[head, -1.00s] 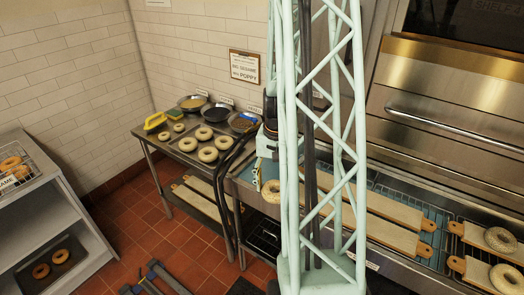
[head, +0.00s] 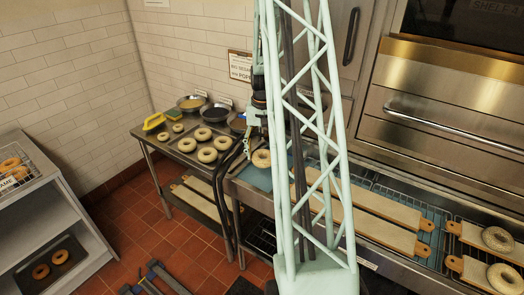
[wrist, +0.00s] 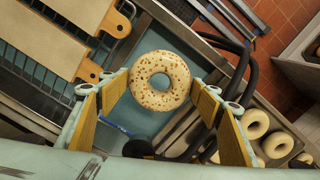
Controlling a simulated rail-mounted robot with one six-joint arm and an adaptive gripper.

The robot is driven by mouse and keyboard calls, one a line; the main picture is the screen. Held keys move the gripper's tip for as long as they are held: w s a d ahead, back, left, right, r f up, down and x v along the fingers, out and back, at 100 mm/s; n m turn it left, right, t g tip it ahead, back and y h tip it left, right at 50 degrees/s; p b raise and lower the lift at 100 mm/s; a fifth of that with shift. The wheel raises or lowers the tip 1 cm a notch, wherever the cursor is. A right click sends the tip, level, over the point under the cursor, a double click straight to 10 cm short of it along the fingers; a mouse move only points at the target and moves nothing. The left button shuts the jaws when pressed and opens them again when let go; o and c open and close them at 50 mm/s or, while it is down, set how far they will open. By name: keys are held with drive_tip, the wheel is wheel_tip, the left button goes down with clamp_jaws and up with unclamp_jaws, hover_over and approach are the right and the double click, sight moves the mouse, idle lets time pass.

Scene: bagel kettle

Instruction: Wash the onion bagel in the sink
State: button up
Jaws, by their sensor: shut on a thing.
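The bagel with brown flecks, which looks like the onion bagel (wrist: 160,81), is between the two fingers of my gripper (wrist: 163,95) in the wrist view. My gripper is shut on it. In the head view the bagel (head: 261,158) is held above the blue-floored basin of the steel counter (head: 257,178), which looks like the sink. The basin's blue floor (wrist: 146,118) shows below the bagel in the wrist view. My gripper (head: 255,147) is partly hidden behind my mint lattice column in the head view.
Left of the basin, a steel table holds several pale bagels (head: 207,155), topping bowls (head: 191,103) and a yellow object (head: 154,121). Wooden boards (head: 385,232) lie on racks to the right, some with bagels (head: 498,239). A dark hose (wrist: 237,70) runs near the basin.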

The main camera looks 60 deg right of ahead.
sight(262, 152)
drive_tip(key=shift+w+d+r, duration=0.1)
drive_tip(key=shift+w+d, duration=0.65)
drive_tip(key=shift+w, duration=0.05)
drive_tip(key=shift+f, duration=0.2)
drive_tip(key=shift+f+b, duration=4.2)
drive_tip(key=shift+f, duration=3.8)
drive_tip(key=shift+r, duration=0.1)
drive_tip(key=shift+r+p, duration=2.7)
drive_tip(key=shift+r, duration=3.75)
